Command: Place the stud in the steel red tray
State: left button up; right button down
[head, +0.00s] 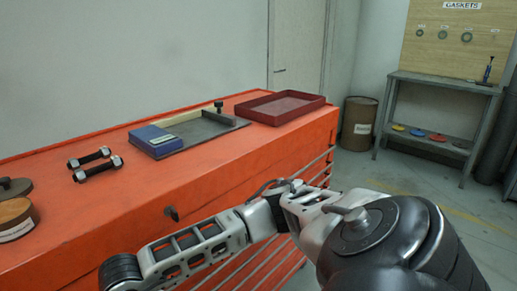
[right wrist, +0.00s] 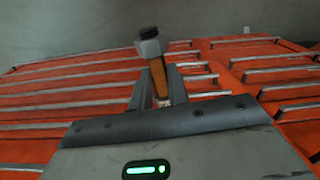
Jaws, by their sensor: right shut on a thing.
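The red steel tray (head: 272,119) sits at the far right end of the orange cabinet top in the head view, and its visible inside looks empty. My right gripper (right wrist: 160,98) is shut on a stud (right wrist: 158,74) in the right wrist view. The stud has a brownish shaft and a grey nut at its upper end, and it stands nearly upright, slightly tilted, between the fingers. Orange drawer fronts show behind it. The right gripper cannot be made out in the head view, where my right arm reaches left in front of the cabinet. My left gripper is not in view.
Two more studs with nuts (head: 96,167) lie on the cabinet top (head: 60,215) at left. A dark tray (head: 200,140) with a blue box (head: 155,141) stands left of the red tray. Round parts (head: 15,218) sit at the left edge. A barrel (head: 357,123) stands behind.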

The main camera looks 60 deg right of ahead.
aim_at(283, 105)
jog(key=z, duration=3.5)
jog(key=i, duration=3.65)
jog(key=u, duration=3.75)
